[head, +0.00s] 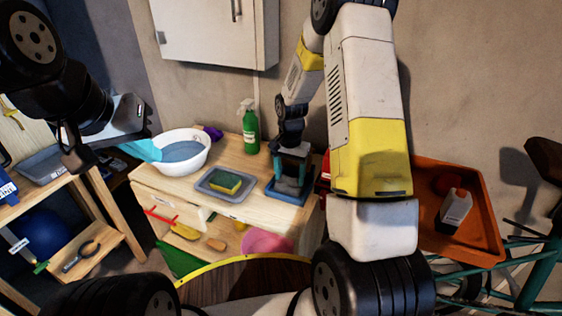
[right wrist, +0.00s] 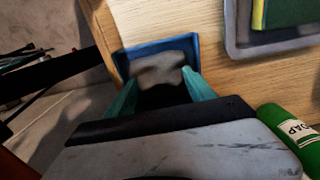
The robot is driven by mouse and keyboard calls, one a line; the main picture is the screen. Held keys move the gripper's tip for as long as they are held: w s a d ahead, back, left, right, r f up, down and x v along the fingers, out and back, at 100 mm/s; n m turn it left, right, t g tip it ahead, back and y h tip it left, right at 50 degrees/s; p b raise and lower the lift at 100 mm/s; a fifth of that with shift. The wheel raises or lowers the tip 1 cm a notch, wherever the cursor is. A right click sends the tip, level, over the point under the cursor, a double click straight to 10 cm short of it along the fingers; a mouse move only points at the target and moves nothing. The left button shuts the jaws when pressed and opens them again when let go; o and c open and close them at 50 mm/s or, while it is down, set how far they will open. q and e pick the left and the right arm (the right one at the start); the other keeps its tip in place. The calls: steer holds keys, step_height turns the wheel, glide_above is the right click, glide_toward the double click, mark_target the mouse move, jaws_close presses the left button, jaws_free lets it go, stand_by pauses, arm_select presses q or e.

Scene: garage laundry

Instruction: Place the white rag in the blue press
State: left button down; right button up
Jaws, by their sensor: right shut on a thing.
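The white rag (right wrist: 160,70) looks greyish and crumpled in the right wrist view, between the teal fingertips of my right gripper (right wrist: 150,85). It lies over the blue press (right wrist: 127,57), inside its raised rim; I cannot tell whether it touches the bottom. In the head view my right gripper (head: 291,168) points down at the blue press (head: 286,199) on the wooden counter, and the rag is mostly hidden there. My left gripper (head: 143,149) hangs empty-looking at the white basin's left rim; its finger gap is unclear.
The white basin (head: 199,164) holds bluish water. A grey tray (head: 208,191) with a sponge (head: 226,182) sits left of the press. A green soap bottle (head: 250,130) stands behind. An orange tray (head: 480,224) is at right. An open drawer (head: 163,213) is below.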

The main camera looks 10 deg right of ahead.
steer(key=o, duration=1.5)
steer(key=shift+f, duration=0.1)
step_height(320, 180, up, 12)
step_height(320, 180, up, 8)
steer(key=n+t, duration=0.1)
steer(key=n, duration=0.1)
glide_above(289, 177)
steer(key=s, duration=0.5)
steer(key=s+r+n+t, duration=0.1)
steer(key=s+r, duration=0.2)
steer(key=s, duration=0.3)
steer(key=s+a+r+n+t+y, duration=0.1)
steer(key=s+r+n+t, duration=0.1)
steer(key=s, duration=0.4)
steer(key=s+r+n+t+y, duration=0.1)
steer(key=s+r+n+t, duration=0.1)
steer(key=s+r, duration=0.3)
steer(key=shift+s+a, duration=0.2)
steer(key=shift+s, duration=0.3)
steer(key=shift+s+a, duration=0.2)
steer(key=shift+s, duration=0.25)
